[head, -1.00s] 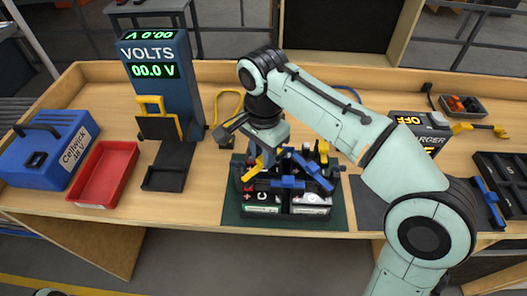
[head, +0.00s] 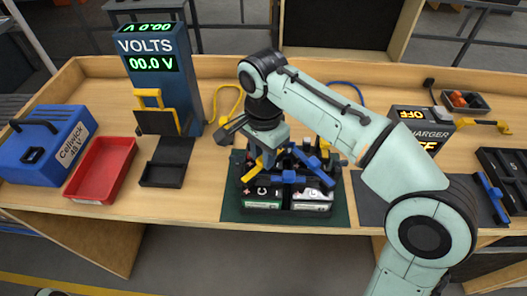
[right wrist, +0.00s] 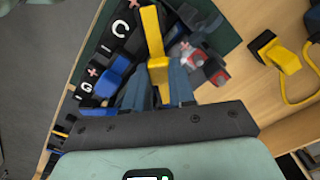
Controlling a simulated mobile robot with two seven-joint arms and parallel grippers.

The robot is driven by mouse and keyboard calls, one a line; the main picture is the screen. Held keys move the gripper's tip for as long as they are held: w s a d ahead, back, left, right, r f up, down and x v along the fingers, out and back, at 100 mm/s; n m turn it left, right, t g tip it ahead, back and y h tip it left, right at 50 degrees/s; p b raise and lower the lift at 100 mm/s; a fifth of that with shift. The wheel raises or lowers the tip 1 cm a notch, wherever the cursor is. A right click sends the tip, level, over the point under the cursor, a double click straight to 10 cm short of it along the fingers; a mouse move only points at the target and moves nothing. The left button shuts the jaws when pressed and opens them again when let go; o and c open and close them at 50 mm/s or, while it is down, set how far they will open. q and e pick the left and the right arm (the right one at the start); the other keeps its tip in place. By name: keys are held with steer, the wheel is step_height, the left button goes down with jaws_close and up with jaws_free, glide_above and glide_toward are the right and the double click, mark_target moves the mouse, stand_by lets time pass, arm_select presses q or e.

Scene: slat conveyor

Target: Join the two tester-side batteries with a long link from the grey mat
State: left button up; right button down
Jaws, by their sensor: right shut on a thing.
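My right gripper (head: 258,165) is low over the left battery, shut on a yellow link (right wrist: 154,35), which points away from the jaws in the right wrist view. The battery tops marked C (right wrist: 120,29) and G (right wrist: 86,88) show there too. The link's lower end and any contact with the posts are hidden. My left gripper is out of view.
The tester (head: 160,75) reads 00.0 V at the back left, with a red tray (head: 100,170) and blue case (head: 45,150) left of it. The grey mat (head: 372,200) lies right of the batteries, by the charger (head: 425,125).

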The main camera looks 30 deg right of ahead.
steer(key=c, duration=0.9)
jaws_free()
steer(key=shift+o, duration=0.2)
arm_select(q)
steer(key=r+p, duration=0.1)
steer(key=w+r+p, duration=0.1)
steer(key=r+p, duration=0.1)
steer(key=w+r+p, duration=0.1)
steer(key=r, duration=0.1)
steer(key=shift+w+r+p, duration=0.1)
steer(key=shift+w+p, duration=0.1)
steer(key=shift+p, duration=0.15)
arm_select(e)
step_height(320, 180, up, 13)
steer(key=shift+r, duration=0.2)
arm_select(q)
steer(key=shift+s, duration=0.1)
